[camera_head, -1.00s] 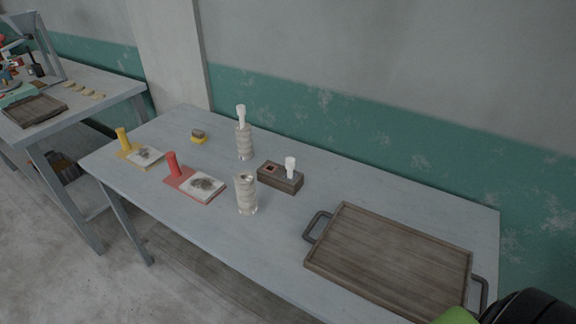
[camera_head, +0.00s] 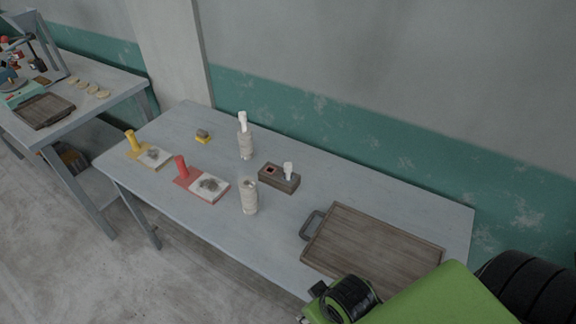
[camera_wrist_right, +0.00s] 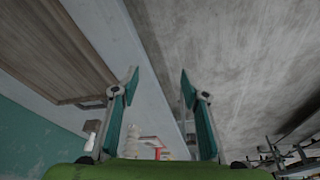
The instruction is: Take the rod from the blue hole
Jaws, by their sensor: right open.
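A dark wooden block (camera_head: 275,182) stands near the middle of the table in the head view. A white rod (camera_head: 288,171) stands upright in its right part; the hole around it is hidden, and I see no blue there. The left hole (camera_head: 269,170) has a red rim and looks empty. My right arm comes in from the lower right, over the tray's front corner, well away from the block. In the right wrist view my right gripper (camera_wrist_right: 159,78) is open, with nothing between its fingers. My left gripper is not in view.
A wooden tray (camera_head: 372,240) with dark handles lies on the right. Two ribbed pale cylinders (camera_head: 249,198) flank the block; the far one holds another white rod (camera_head: 242,122). Red (camera_head: 181,167) and yellow (camera_head: 131,141) upright handles stand left.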

